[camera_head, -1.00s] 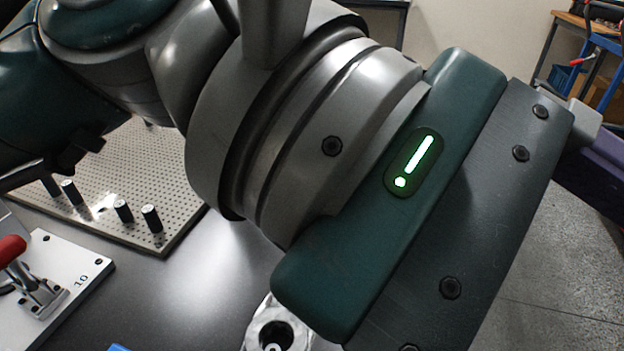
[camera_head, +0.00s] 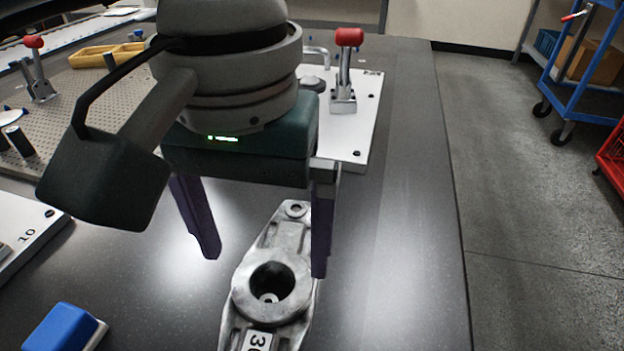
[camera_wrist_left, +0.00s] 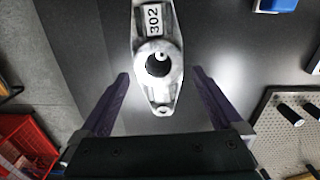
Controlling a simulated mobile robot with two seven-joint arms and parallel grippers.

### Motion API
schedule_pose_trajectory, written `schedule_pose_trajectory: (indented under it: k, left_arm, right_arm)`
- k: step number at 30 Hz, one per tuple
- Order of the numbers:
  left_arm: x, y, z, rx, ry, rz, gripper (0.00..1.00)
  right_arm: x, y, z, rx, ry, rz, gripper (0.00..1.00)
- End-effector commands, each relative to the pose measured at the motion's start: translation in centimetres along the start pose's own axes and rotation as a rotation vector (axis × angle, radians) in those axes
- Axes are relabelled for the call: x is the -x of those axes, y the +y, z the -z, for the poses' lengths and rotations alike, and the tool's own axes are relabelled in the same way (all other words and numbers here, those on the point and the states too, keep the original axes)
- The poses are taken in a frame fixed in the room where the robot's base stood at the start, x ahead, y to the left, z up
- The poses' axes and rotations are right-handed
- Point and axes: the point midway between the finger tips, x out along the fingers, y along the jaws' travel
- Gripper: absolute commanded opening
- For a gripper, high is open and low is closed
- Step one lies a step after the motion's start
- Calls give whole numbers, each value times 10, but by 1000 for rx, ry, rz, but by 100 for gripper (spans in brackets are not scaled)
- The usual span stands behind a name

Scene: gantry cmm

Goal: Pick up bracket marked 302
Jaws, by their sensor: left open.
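The bracket marked 302 (camera_head: 288,297) is a grey cast metal part lying flat on the dark table, with a round bore in its middle and a narrow end with a small hole. Its white label reads 302 in the left wrist view (camera_wrist_left: 153,20); in the head view the label is cut off by the lower edge. My left gripper (camera_head: 264,262) is open and points down above the narrow end of the bracket. In the left wrist view, the fingers (camera_wrist_left: 160,84) stand on either side of that end, with nothing between them gripped. My right gripper is out of view.
A white fixture plate with a red-handled clamp (camera_head: 347,70) stands behind the gripper. A blue block (camera_head: 62,328) lies at the lower left, near another white plate (camera_head: 28,232). A perforated board (camera_head: 75,95) is at left. The table's right side is clear.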

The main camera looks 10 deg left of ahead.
Motion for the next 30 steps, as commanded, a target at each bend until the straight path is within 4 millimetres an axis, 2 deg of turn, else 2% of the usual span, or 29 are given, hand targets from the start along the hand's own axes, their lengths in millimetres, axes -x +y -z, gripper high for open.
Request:
schedule_pose_trajectory:
  k: [5,13,22,30]
  left_arm:
    - [-17,1,-1,1,-4,-2,100]
    - [-58,3,1,2,-4,-4,100]
    - [-63,3,2,2,-1,-4,100]
    - [-63,3,2,2,-1,-4,71]
  right_arm:
    - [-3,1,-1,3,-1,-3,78]
    - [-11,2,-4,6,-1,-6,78]
    - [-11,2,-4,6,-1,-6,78]
    - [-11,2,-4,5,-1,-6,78]
